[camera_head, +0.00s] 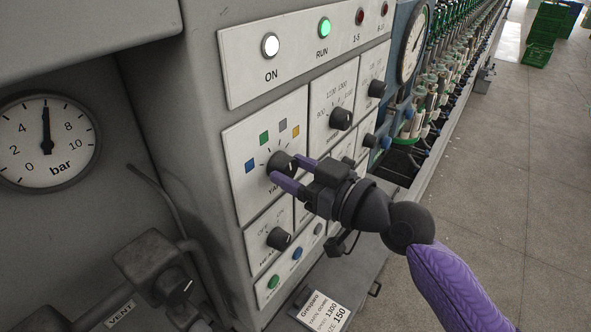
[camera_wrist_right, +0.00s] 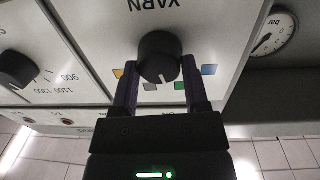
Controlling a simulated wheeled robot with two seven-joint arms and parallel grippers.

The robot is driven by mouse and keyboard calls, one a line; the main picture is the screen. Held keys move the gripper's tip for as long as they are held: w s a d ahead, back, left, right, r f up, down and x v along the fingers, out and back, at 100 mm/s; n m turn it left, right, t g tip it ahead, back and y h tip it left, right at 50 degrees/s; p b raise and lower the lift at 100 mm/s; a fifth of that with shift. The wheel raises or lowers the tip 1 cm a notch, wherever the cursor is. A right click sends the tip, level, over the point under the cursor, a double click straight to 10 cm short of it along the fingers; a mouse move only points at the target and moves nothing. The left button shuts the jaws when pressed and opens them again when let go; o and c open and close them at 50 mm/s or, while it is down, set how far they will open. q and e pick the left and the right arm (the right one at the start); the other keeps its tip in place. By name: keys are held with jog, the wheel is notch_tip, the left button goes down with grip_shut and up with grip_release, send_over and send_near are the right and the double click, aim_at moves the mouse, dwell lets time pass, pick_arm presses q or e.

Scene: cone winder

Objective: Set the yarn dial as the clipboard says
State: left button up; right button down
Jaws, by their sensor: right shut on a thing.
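The yarn dial (camera_head: 281,163) is a dark round knob on a white panel plate, ringed by blue, green, grey and yellow-orange squares. My right gripper (camera_head: 290,173) has its purple fingers on either side of the knob and is shut on it. The right wrist view also shows the yarn dial (camera_wrist_right: 159,56) between the fingers (camera_wrist_right: 158,85). A pale mark at its lower rim there points about between the grey and green squares. The clipboard sheet (camera_head: 325,311) lies below the panel; 1300 and 150 can be read, but its yarn line is too small to read surely. My left gripper is out of view.
Other dark knobs sit close by, one up right (camera_head: 341,118) and one below (camera_head: 278,238). Lamps line the top, with the RUN lamp (camera_head: 324,28) lit green. A bar gauge (camera_head: 46,141) is at left. Open floor (camera_head: 520,170) lies at right.

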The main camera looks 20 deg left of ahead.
jog(key=m, duration=0.3)
jog(key=shift+m, duration=0.3)
jog(key=m+p, duration=0.1)
jog(key=m, duration=0.2)
jog(key=shift+r, duration=0.1)
jog(key=m+p, duration=0.1)
jog(key=m, duration=0.2)
jog(key=shift+w+m+g, duration=0.1)
jog(key=shift+m+g, duration=0.3)
jog(key=shift+d+m+p, duration=0.1)
jog(key=shift+m+p, duration=0.7)
jog(key=shift+m, duration=1)
jog(key=shift+c, duration=0.5)
grip_release()
jog(key=shift+d+f, duration=0.1)
jog(key=shift+f, duration=0.1)
